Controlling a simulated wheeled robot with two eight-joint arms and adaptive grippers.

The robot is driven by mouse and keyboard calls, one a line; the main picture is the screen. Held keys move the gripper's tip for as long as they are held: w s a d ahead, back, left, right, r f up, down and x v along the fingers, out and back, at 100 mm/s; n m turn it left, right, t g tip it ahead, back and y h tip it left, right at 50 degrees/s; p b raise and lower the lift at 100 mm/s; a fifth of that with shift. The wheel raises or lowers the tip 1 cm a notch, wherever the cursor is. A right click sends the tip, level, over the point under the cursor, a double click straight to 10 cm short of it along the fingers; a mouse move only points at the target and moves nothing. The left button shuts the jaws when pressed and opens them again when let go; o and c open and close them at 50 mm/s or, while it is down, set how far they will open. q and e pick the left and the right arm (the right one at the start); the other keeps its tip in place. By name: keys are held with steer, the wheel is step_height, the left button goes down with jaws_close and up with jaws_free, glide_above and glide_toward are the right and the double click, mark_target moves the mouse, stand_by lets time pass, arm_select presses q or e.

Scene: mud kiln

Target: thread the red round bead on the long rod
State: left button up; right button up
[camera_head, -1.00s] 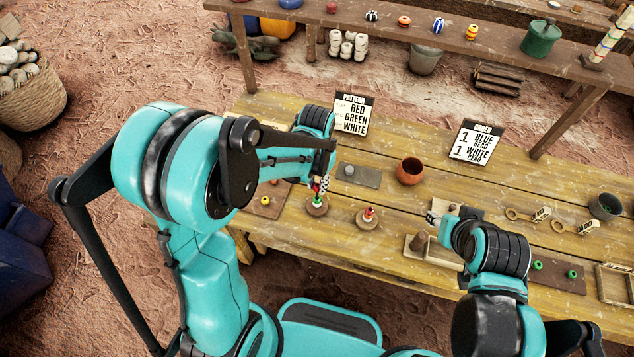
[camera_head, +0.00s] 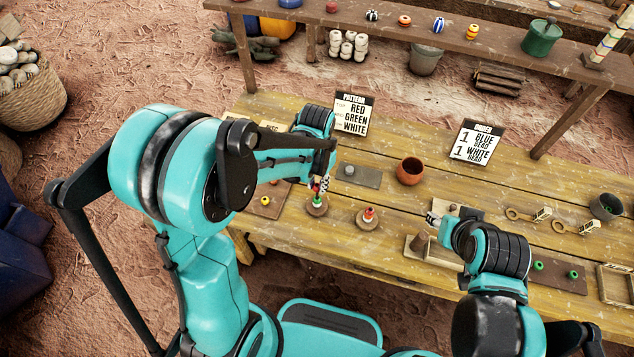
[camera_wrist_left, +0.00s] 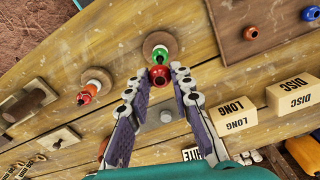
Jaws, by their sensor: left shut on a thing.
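The red round bead (camera_wrist_left: 158,77) is between the fingertips of my left gripper (camera_wrist_left: 156,80) in the left wrist view. My left gripper also shows in the head view (camera_head: 321,182), shut on the bead over a round wooden stand (camera_head: 317,211). A green bead (camera_head: 317,199) sits on that stand, with some white under it; the green bead also shows just beyond the red one in the wrist view (camera_wrist_left: 160,54). The rod itself is hidden by the beads and fingers. My right gripper (camera_head: 432,218) is small near the table's middle; its fingers are unclear.
A second round stand (camera_head: 367,223) with a red-topped stack (camera_head: 369,213) is close on the right. A brown board (camera_head: 268,208) with a yellow-orange bead lies left. A grey plate (camera_head: 358,176), a clay pot (camera_head: 409,171) and a pattern sign (camera_head: 353,113) stand behind.

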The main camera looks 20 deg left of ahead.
arm_select(q)
steer(key=shift+f+b, duration=1.05)
steer(key=shift+f, duration=0.2)
stand_by(0.8)
steer(key=o, duration=0.9)
steer(key=shift+r, duration=0.15)
steer(key=shift+r+p, duration=3.05)
steer(key=shift+r, duration=0.9)
